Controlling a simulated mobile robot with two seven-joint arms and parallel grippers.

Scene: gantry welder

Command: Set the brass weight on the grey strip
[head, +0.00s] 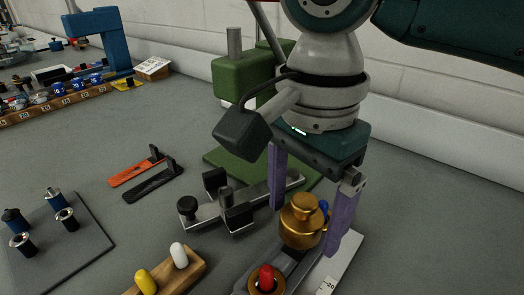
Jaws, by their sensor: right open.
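The brass weight (301,224), a round golden body with a knob on top, stands upright at the lower right. My right gripper (304,231) is above it, pointing down, with its two purple fingers apart. The weight shows between the fingers, with gaps that look narrow on the right finger's side. I cannot tell whether either finger touches it. A long grey strip (291,262) runs beneath and in front of the weight; the weight's base is partly hidden, so its exact contact with the strip is unclear. My left gripper is not in view.
A red-knobbed brass piece (266,281) is in front. A blue knob (324,207) is behind the weight. A metal clamp (228,208) and green stand (244,77) are left of the gripper. A wooden block (168,275) holds yellow and white pegs.

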